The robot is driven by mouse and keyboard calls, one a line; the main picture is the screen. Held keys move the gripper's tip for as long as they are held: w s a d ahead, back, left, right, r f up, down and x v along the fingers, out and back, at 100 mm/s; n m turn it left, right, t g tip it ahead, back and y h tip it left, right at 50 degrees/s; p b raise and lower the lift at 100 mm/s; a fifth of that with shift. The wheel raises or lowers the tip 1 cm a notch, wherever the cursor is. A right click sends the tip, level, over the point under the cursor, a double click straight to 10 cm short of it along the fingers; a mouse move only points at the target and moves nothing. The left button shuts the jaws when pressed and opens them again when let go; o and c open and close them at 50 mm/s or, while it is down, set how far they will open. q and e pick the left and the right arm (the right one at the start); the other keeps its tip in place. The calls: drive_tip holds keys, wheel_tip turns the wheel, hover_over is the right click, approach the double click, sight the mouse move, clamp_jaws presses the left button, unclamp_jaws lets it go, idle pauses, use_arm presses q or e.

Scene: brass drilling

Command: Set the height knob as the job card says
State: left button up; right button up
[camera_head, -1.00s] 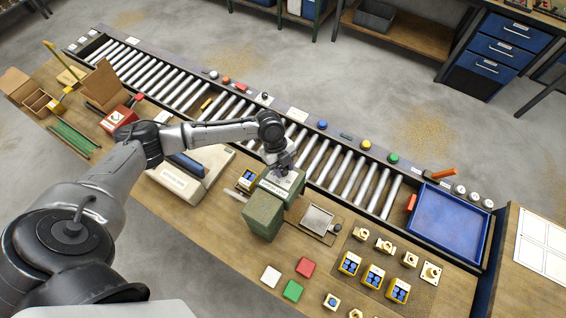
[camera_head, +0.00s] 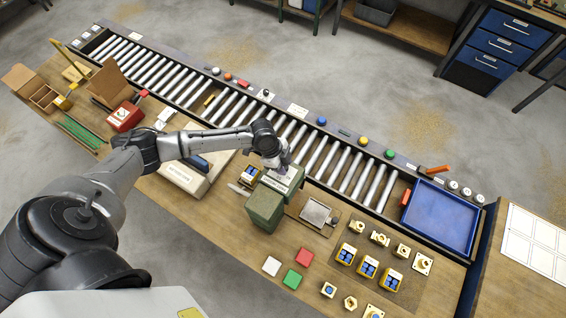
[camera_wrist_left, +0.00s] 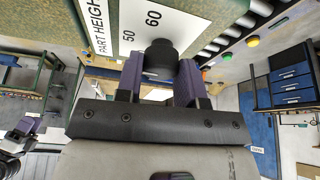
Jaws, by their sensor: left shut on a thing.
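The height knob (camera_wrist_left: 160,58) is a black round knob in the left wrist view, under a white PART HEIGHT label (camera_wrist_left: 130,25) that shows 50 and 60. My left gripper (camera_wrist_left: 160,75) has its two purple fingers on either side of the knob and is shut on it. In the head view my left gripper (camera_head: 278,165) is at the green machine (camera_head: 264,207) on the bench, and the knob is hidden there. The knob's pointer is not visible. I cannot pick out the job card.
A roller conveyor (camera_head: 235,108) runs behind the machine. A blue tray (camera_head: 438,217) sits at its right end. Yellow-and-blue parts (camera_head: 367,267) and brass pieces stand right of the machine.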

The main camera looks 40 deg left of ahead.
idle(0.4)
use_arm(q)
drive_tip(key=o, duration=0.9)
drive_tip(key=shift+a+r, duration=0.1)
drive_tip(key=shift+a+r, duration=0.15)
drive_tip(key=shift+r, duration=0.15)
drive_tip(key=b+v, duration=0.3)
drive_tip(key=v, duration=1)
